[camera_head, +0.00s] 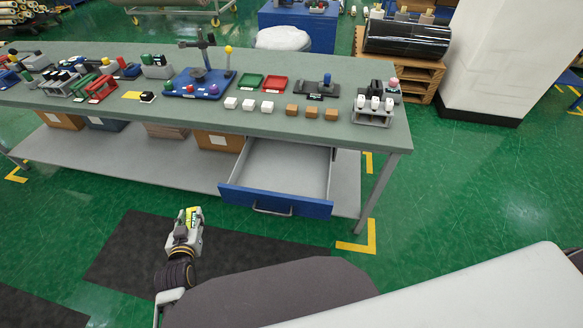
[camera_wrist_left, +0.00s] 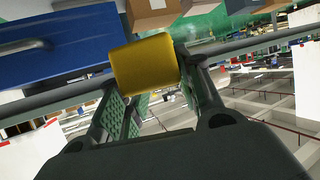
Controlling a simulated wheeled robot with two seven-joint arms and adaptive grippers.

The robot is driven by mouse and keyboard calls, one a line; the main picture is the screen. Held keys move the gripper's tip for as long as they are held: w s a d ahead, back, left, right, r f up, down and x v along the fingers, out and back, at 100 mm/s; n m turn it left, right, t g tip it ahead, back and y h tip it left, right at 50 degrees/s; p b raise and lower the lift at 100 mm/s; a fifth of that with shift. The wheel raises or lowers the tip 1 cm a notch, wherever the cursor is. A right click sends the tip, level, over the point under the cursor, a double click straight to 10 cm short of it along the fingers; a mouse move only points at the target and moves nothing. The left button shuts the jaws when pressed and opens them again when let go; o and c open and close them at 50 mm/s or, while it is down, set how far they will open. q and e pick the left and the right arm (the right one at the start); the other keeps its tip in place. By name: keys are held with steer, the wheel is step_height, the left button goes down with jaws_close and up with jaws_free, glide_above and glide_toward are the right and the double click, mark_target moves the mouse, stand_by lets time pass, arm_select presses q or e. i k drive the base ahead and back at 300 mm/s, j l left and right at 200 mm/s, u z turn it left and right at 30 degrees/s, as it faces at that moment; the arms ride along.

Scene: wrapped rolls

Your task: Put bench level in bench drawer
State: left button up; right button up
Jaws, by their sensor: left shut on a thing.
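My left gripper (camera_head: 188,226) is in front of the bench, low over the dark floor mat, to the left of the drawer front. It is shut on the bench level (camera_head: 193,217), a small yellow piece. In the left wrist view the yellow bench level (camera_wrist_left: 145,63) sits between the two fingers. The bench drawer (camera_head: 284,173) is pulled open under the right part of the bench; its grey inside looks empty. Its blue front with a handle (camera_head: 275,203) also shows at upper left in the left wrist view (camera_wrist_left: 65,45). My right gripper is not in view.
The bench top (camera_head: 225,118) carries red and green trays, white and brown blocks, a blue fixture board (camera_head: 205,84) and a rack of white pieces (camera_head: 373,110). Boxes (camera_head: 219,140) stand on the lower shelf. Bench leg (camera_head: 375,193) is right of the drawer.

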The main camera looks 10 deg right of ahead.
mark_target(267, 177)
steer(key=l+u, duration=0.15)
steer(key=l, duration=0.25)
steer(key=k+l+u, duration=0.1)
steer(key=l, duration=0.35)
steer(key=l+u, duration=0.15)
steer(key=l, duration=0.25)
steer(key=k+l+u, duration=0.1)
steer(key=l, duration=0.3)
steer(key=k+l+u, duration=0.15)
steer(key=l, duration=0.25)
steer(key=l+u, duration=0.1)
steer(key=l, duration=0.3)
steer(key=k+l+u, duration=0.1)
steer(key=l, duration=0.3)
steer(key=k+l+u, duration=0.15)
steer(key=l, duration=0.2)
steer(key=l+u, duration=0.2)
steer(key=l, duration=0.45)
steer(key=k+l+u, duration=0.2)
steer(key=l, duration=0.45)
steer(key=i+l+u, duration=0.2)
steer(key=l, duration=0.45)
steer(key=l+u, duration=0.15)
steer(key=l, duration=0.5)
